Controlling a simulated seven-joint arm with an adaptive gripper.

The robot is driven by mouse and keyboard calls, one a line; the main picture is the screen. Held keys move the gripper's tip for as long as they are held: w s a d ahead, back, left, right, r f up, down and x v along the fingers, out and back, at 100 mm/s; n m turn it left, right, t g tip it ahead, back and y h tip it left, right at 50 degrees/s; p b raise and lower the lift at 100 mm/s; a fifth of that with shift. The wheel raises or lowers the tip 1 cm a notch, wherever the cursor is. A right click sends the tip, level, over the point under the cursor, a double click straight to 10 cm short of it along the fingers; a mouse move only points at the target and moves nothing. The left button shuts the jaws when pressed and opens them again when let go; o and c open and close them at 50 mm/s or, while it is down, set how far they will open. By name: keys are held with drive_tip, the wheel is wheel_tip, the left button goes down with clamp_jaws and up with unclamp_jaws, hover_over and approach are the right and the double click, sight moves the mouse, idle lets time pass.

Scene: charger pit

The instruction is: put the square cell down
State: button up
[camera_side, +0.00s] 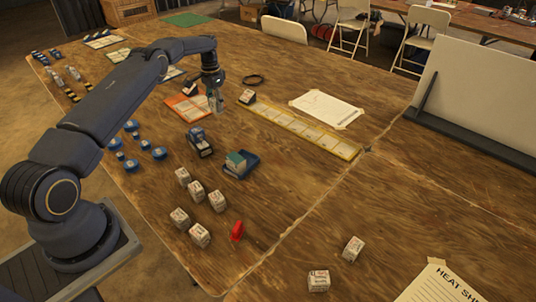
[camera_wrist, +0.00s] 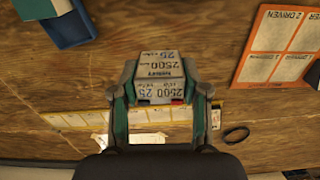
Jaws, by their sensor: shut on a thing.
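My gripper (camera_wrist: 160,88) is shut on a white square cell (camera_wrist: 160,68) marked "2500" and "25", with a finger on each side of it. In the side view my gripper (camera_side: 215,98) points down between the orange card (camera_side: 177,104) and the long yellow-edged strip (camera_side: 310,134). The held cell is hard to make out there, and its gap to the table cannot be judged. The orange card (camera_wrist: 279,51), with its "2 DRIVEN" heading, is at the right in the wrist view. The strip (camera_wrist: 63,119) runs behind my fingers.
A blue tray with a teal block (camera_side: 238,161) and a blue-black device (camera_side: 199,142) stand nearer. Several white cells (camera_side: 196,191) and a red object (camera_side: 236,231) are at the front. A black ring (camera_side: 254,79) and white sheet (camera_side: 326,108) lie beyond. Bare wood surrounds them.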

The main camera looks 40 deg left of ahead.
wheel_tip(320, 180, down, 4)
drive_tip(key=s+a, duration=0.2)
drive_tip(key=s, duration=0.1)
hover_over(212, 140)
drive_tip(key=shift+n, duration=0.3)
wheel_tip(212, 140, down, 4)
drive_tip(key=shift+a+f, duration=0.1)
drive_tip(key=shift+f, duration=2.35)
drive_tip(key=shift+f, duration=0.15)
drive_tip(key=o, duration=1.2)
drive_tip(key=shift+o, duration=0.2)
